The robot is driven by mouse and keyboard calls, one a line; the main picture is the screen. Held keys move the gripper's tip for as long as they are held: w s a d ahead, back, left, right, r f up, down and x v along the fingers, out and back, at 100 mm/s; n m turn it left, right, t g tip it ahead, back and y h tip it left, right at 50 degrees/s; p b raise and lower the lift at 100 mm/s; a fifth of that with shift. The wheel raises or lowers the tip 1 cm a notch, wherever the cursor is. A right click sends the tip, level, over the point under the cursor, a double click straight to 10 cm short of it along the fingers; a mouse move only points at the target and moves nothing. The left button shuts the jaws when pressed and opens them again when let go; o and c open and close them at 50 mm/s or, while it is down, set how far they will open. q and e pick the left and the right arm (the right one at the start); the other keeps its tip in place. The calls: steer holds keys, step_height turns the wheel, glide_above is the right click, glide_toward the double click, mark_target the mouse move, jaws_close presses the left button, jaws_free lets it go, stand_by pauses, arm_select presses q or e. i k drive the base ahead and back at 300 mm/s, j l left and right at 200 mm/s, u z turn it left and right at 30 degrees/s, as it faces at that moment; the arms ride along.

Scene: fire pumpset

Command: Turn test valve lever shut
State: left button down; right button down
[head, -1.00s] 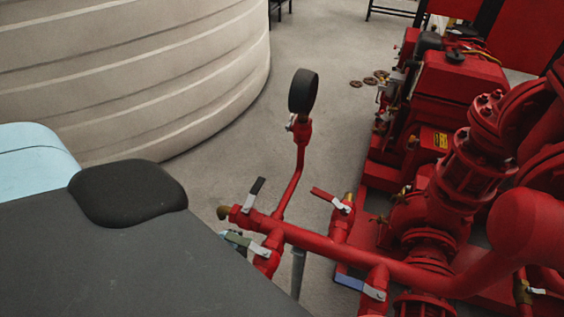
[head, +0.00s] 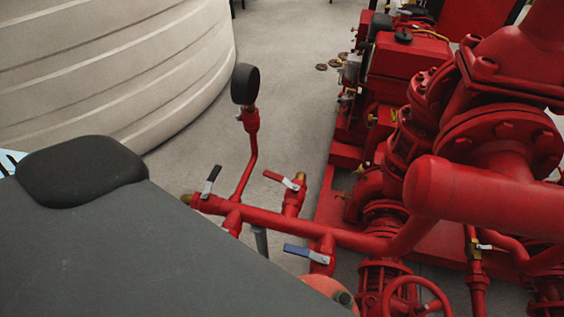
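A red pipe manifold (head: 265,217) carries three small lever valves. A black-handled lever (head: 211,179) stands tilted upward near its left end. A red-handled lever (head: 280,179) sits on a branch further right, and a blue-handled lever (head: 303,252) lies nearer, pointing left. I cannot tell from the picture which one is the test valve lever. A round black gauge (head: 245,84) stands on a red riser behind the manifold. Neither gripper can be made out, and nothing is seen touching the levers.
A large grey panel with a black pad, likely mine, covers the lower left and hides the floor there. A ribbed beige tank (head: 110,70) stands at upper left. Red pumps and thick pipes (head: 480,195) crowd the right. A red handwheel (head: 415,295) is at the bottom. Grey floor (head: 285,70) lies clear behind the gauge.

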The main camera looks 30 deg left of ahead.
mark_target(276, 177)
steer(key=k+j+z, duration=0.2)
steer(key=j, duration=0.2)
steer(key=j+z, duration=0.2)
steer(key=j, duration=0.2)
steer(key=k+j+z, duration=0.2)
steer(key=j, duration=0.2)
steer(key=k+j+z, duration=0.2)
steer(key=j, duration=0.15)
steer(key=j+z, duration=0.25)
steer(key=j, duration=0.2)
steer(key=k+j+z, duration=0.2)
steer(key=j, duration=0.25)
steer(key=j+z, duration=0.25)
steer(key=j, duration=0.2)
steer(key=k+j+z, duration=0.2)
steer(key=j, duration=0.25)
steer(key=j+z, duration=0.25)
steer(key=j, duration=0.2)
steer(key=j+z, duration=0.3)
steer(key=j, duration=0.15)
steer(key=i+j+z, duration=0.45)
steer(key=j+z, duration=0.25)
